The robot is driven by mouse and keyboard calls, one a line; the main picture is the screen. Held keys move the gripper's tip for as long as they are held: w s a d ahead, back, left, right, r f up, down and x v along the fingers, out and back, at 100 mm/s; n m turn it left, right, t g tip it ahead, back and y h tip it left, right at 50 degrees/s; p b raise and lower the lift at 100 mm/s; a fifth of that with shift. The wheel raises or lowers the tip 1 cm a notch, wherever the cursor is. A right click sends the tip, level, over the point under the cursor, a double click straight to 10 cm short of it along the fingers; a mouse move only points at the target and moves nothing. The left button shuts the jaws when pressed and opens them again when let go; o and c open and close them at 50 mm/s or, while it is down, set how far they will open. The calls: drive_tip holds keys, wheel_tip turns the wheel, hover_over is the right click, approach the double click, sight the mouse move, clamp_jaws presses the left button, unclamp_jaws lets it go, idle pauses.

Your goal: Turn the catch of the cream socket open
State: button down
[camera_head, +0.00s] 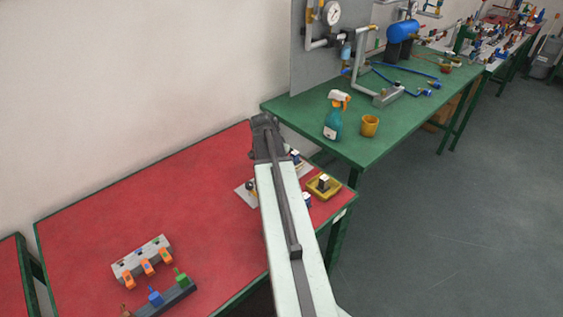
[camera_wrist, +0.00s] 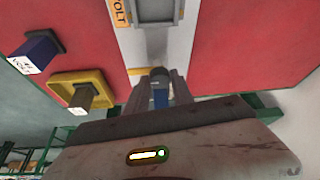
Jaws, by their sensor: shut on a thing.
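In the wrist view my gripper (camera_wrist: 159,90) is shut on a small dark-topped blue piece (camera_wrist: 160,98), over a pale panel (camera_wrist: 150,45). I cannot tell whether this piece is the catch. A grey square-framed fitting (camera_wrist: 156,10) stands on the panel just beyond, beside an orange label. No fitting is clearly recognisable as the cream socket. In the head view the pale panel (camera_head: 243,194) lies on the red table, mostly hidden behind my arm. My fingertips are hidden there too.
A yellow tray (camera_head: 332,192) with a block sits right of my arm, near the red table's (camera_head: 190,190) edge. A dark blue, white-ended block (camera_wrist: 38,50) is close by. A connector rack (camera_head: 143,258) stands front left. A spray bottle (camera_head: 334,118) is on the green table.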

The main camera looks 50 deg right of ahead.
drive_tip(key=c, duration=1.1)
unclamp_jaws()
drive_tip(key=shift+r, duration=0.15)
drive_tip(key=p+v, duration=0.7)
drive_tip(key=shift+r, duration=0.25)
drive_tip(key=shift+s+a, duration=0.1)
drive_tip(key=shift+a, duration=0.05)
